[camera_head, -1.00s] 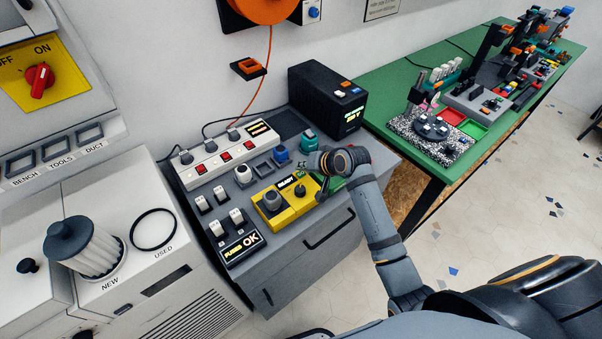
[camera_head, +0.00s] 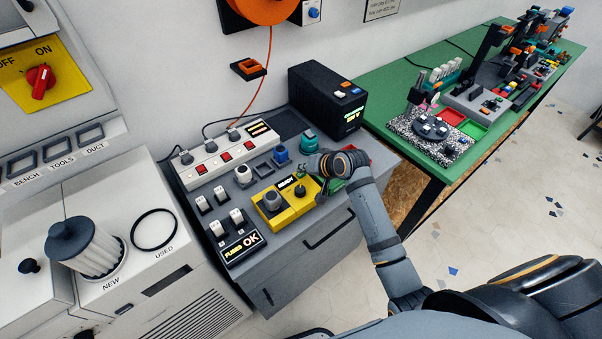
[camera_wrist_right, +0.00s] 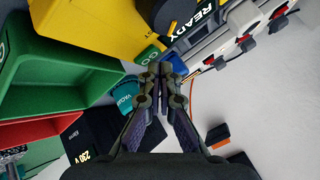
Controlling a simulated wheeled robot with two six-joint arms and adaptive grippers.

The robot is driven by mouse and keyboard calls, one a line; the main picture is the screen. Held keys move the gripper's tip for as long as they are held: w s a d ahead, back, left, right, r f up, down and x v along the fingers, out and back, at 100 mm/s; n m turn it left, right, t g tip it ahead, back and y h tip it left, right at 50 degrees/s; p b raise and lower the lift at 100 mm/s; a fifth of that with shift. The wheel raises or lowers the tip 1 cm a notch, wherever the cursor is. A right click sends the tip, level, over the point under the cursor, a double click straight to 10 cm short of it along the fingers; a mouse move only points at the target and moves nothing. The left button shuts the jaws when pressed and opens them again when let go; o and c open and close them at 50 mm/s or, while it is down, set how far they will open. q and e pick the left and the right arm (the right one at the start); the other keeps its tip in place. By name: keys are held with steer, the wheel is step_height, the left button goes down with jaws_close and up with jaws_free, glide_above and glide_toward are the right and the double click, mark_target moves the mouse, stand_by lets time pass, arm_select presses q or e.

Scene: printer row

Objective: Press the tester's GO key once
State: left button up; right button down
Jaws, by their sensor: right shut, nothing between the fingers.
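The tester (camera_head: 298,211) is a yellow box on the grey cabinet top, with a dark display, a grey knob and a black knob. In the right wrist view the tester (camera_wrist_right: 105,28) fills the top, its display reading READY. A small green GO key (camera_wrist_right: 150,55) shows at its edge beside the display. My right gripper (camera_wrist_right: 160,72) is shut and empty, its fingertips right by the GO key; I cannot tell whether they touch it. In the head view my right gripper (camera_head: 310,168) is beside the tester's right end, hiding the key. My left gripper is not in view.
A white power strip (camera_head: 225,153) with red switches lies behind the tester. Fuses and an OK panel (camera_head: 241,247) sit left. A black power unit (camera_head: 328,101) stands behind my gripper. Green and red bins (camera_wrist_right: 60,75) are close by in the wrist view.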

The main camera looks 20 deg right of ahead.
mark_target(303, 175)
steer(key=shift+f, duration=0.4)
stand_by(0.6)
steer(key=shift+r+p, duration=0.8)
steer(key=shift+p, duration=0.3)
step_height(303, 175, up, 5)
steer(key=p, duration=0.6)
steer(key=shift+r, duration=0.15)
